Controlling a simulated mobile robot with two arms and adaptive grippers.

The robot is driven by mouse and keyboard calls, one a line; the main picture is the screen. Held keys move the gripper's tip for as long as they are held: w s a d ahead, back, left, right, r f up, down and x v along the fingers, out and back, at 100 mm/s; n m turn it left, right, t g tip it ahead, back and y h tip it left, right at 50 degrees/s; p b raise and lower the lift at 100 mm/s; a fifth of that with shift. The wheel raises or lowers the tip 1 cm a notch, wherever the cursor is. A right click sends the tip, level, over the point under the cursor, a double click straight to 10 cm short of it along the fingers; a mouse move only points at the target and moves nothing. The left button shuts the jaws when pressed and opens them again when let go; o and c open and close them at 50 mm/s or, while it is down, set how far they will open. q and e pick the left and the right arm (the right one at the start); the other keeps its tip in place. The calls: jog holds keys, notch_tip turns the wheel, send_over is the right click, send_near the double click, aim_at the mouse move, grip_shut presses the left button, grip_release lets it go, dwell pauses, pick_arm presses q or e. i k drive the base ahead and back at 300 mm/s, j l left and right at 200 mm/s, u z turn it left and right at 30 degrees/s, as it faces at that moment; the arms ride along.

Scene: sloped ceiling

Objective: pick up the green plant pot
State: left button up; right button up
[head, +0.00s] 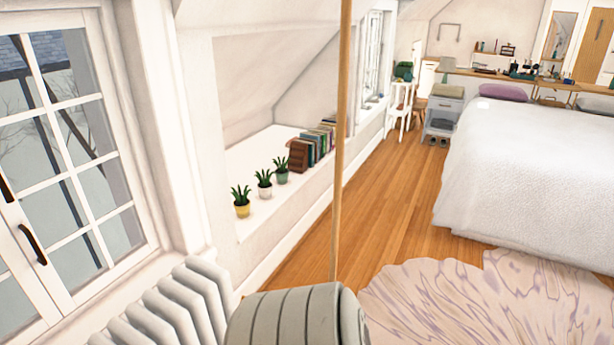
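The green plant pot (282,177) stands upright on the white ledge (262,207) of the alcove, with a spiky green plant in it. It is the farthest of three small potted plants in a row. A white pot (264,190) stands beside it, and a yellow pot (242,209) is nearest. Neither of my grippers is in view, so I cannot see their state or where they are relative to the pot.
Several books (312,148) stand just beyond the green pot. A white radiator (170,306) is below the window (75,150). A thin wooden pole (339,150) and grey rounded object (290,318) are in front.

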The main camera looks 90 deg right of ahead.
aim_at(281, 174)
jog(key=z, duration=2.1)
